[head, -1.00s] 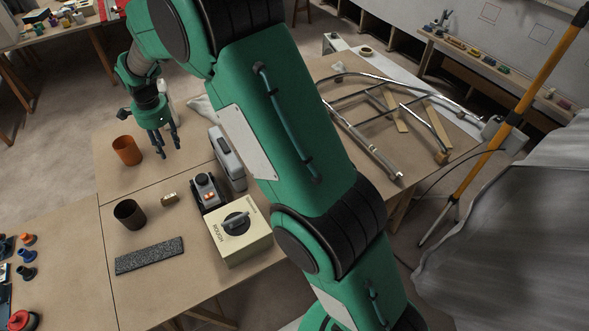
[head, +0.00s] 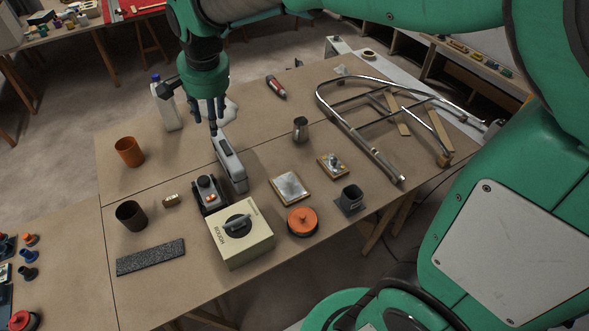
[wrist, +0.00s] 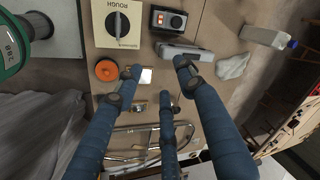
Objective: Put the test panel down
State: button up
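My gripper (head: 209,118) hangs above the table near the grey case (head: 230,163). Its three blue fingers are spread with nothing between them; the wrist view also shows my gripper (wrist: 162,82) empty. A square pale panel (head: 290,186) with a tan border lies flat on the table, right of the case. It shows partly between the fingers in the wrist view (wrist: 146,76), well below them. A dark speckled strip (head: 150,257) lies flat at the table's front left. I cannot tell which of these is the test panel. Neither touches my gripper.
A cream dial box (head: 241,250), a device with an orange button (head: 208,194), an orange round lid (head: 302,221) and a dark square cup (head: 350,199) stand close together. A bottle (head: 166,105) stands left of my gripper. A metal tube frame (head: 385,160) fills the table's right.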

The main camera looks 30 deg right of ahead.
jog(key=s+d+r+n+t, duration=0.1)
jog(key=s+d+n, duration=0.2)
jog(key=s, duration=1)
jog(key=s+d+n+t, duration=0.1)
jog(key=s+d+n, duration=0.3)
jog(key=s, duration=1)
jog(key=shift+s+d+r+n, duration=0.3)
jog(key=shift+d+r, duration=0.1)
jog(key=shift+d, duration=0.35)
notch_tip(320, 180, down, 5)
jog(key=b, duration=0.5)
